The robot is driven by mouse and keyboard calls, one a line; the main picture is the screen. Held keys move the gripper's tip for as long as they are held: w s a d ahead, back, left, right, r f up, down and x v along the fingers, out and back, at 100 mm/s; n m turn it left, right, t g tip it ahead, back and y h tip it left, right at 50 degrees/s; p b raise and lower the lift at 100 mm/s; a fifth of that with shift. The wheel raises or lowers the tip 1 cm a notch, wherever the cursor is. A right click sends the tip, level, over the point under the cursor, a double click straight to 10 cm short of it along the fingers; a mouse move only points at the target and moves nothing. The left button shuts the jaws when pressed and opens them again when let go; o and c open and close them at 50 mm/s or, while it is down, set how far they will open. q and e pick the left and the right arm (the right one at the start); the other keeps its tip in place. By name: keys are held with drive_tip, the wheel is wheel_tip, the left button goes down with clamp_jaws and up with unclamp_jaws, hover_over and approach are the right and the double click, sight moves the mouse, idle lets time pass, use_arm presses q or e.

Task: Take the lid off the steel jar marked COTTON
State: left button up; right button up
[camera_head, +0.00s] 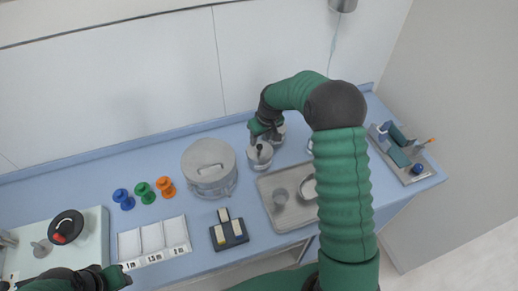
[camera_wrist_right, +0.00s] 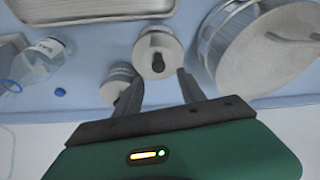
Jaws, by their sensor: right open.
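Two small steel jars stand at the back of the counter. The nearer jar (camera_head: 260,158) has a round steel lid with a dark knob (camera_wrist_right: 158,66), seen from above in the right wrist view. The second jar (camera_wrist_right: 120,84) is just beside it, partly behind a finger, with a label I cannot read. I cannot tell which jar is marked COTTON. My right gripper (camera_wrist_right: 158,82) is open, its fingers spread on either side of the nearer jar's lid knob, seemingly apart from it. My left gripper (camera_head: 122,277) is low at the left, empty as far as I see.
A large lidded steel pot (camera_head: 208,168) stands left of the jars. A steel tray (camera_head: 282,219) with cups lies in front. A clear bottle (camera_wrist_right: 45,52) and blue cap (camera_wrist_right: 60,92) are nearby. A dark block holder (camera_head: 229,234) and labelled white tray (camera_head: 153,242) sit at the front.

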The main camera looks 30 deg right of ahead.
sight(260, 146)
drive_tip(key=x, duration=0.1)
drive_tip(key=p+x, duration=0.2)
drive_tip(key=x, duration=0.1)
drive_tip(key=shift+s, duration=0.25)
drive_tip(key=shift+w+d+f, duration=0.15)
drive_tip(key=shift+f, duration=0.4)
drive_tip(key=shift+r, duration=0.1)
clamp_jaws()
